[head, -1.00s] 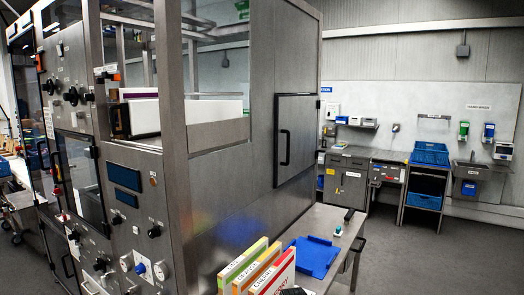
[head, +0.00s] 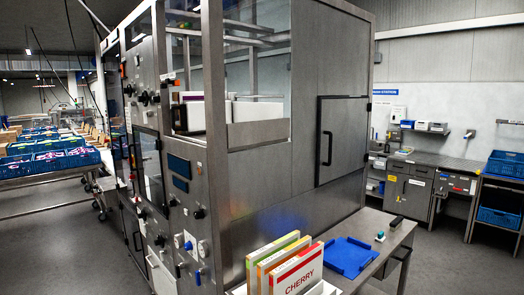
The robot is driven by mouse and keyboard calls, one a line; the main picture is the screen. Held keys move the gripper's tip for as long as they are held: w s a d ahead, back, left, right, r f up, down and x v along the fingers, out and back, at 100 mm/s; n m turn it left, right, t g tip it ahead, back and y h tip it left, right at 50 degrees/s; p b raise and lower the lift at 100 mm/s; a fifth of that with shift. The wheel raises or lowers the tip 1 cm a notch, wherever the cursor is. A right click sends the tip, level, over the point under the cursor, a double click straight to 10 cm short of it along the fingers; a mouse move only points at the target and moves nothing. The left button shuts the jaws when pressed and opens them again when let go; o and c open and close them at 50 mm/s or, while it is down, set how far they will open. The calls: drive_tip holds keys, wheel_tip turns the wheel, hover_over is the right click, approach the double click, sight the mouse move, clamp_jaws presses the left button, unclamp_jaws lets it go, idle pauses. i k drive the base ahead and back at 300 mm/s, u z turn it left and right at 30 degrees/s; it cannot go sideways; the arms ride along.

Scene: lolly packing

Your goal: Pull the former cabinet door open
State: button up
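A large steel cabinet machine (head: 290,175) fills the middle of the head view. On its right side panel is a closed grey door (head: 345,143) with a black frame and a black vertical handle (head: 327,148) at its left edge. On its left face is another door (head: 148,170) with a dark window and a black handle; it looks closed. I cannot tell from the picture which one is called the former cabinet door. My gripper is not in view.
A steel table (head: 385,240) with upright cards, including a red "CHERRY" one (head: 298,271), and a blue tray (head: 347,257) stands before the right side panel. Knobs stick out on the left face. A conveyor with blue crates (head: 48,163) is far left. Floor (head: 60,245) at lower left is clear.

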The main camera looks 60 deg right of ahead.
sight(343, 122)
drive_tip(key=u, duration=1.3)
drive_tip(key=k, duration=2.8)
drive_tip(key=z, duration=1.3)
drive_tip(key=i, duration=1.05)
drive_tip(key=u, duration=0.1)
